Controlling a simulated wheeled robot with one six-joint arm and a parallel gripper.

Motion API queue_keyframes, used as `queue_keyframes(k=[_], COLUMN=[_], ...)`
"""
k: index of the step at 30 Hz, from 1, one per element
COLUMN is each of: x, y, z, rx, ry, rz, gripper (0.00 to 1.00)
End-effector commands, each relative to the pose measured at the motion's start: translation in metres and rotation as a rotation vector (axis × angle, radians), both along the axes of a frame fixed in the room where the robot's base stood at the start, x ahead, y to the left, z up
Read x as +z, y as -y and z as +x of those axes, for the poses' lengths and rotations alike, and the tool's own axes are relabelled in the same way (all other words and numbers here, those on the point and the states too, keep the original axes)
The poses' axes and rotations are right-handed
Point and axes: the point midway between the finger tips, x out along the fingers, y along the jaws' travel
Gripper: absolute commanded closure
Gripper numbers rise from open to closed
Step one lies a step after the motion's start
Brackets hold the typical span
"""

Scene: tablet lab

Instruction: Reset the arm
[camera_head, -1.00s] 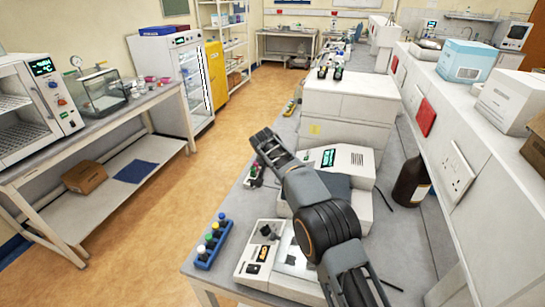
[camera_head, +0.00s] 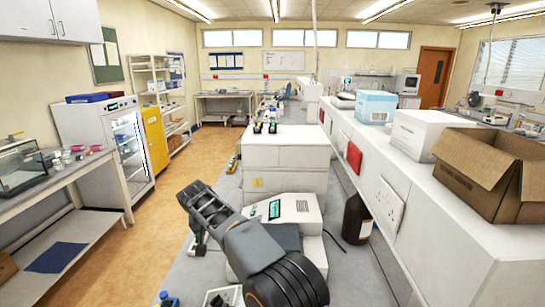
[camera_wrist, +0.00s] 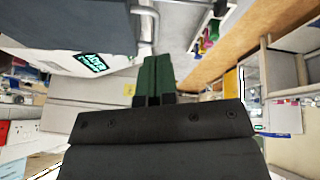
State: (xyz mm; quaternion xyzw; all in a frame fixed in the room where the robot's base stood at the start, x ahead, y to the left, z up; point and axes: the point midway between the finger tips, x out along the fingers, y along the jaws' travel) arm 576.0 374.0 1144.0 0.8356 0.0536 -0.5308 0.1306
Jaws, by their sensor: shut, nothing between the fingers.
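My gripper (camera_head: 186,190) is at the end of my dark grey arm, over the near end of the bench in the head view. It points up and left in the picture, beside a white instrument with a green-lit screen (camera_head: 275,209). In the wrist view my gripper's two dark green fingers (camera_wrist: 154,62) lie side by side, shut and empty. The white instrument (camera_wrist: 92,62) also shows at the upper left there, tilted. My arm hides part of the bench and the instrument's front.
White drawer units (camera_head: 288,165) stand behind the instrument. A brown bottle (camera_head: 356,218) stands to its right. An open cardboard box (camera_head: 482,180) sits on the raised shelf at right. A blue-capped vial (camera_head: 165,299) shows at the bottom. The floor aisle (camera_head: 165,215) at left is clear.

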Motion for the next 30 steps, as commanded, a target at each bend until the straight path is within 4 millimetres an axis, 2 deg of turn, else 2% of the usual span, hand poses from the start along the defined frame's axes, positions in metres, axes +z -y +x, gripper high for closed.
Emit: queue_keyframes(k=[5, 11, 15, 21, 27, 30], x=[-0.009, -0.001, 0.004, 0.004, -0.001, -0.001], y=[0.052, 0.138, 0.201, 0.276, 0.326, 0.343], z=[-0.031, -0.075, -0.117, -0.184, -0.243, -0.262], rx=[0.108, 0.135, 0.116, 0.044, -0.074, -0.13], ry=[-0.111, -0.19, -0.218, -0.218, -0.176, -0.145], rz=[-0.039, -0.023, 0.008, 0.066, 0.124, 0.142], gripper=[1.0, 1.0, 1.0, 1.0, 1.0, 1.0])
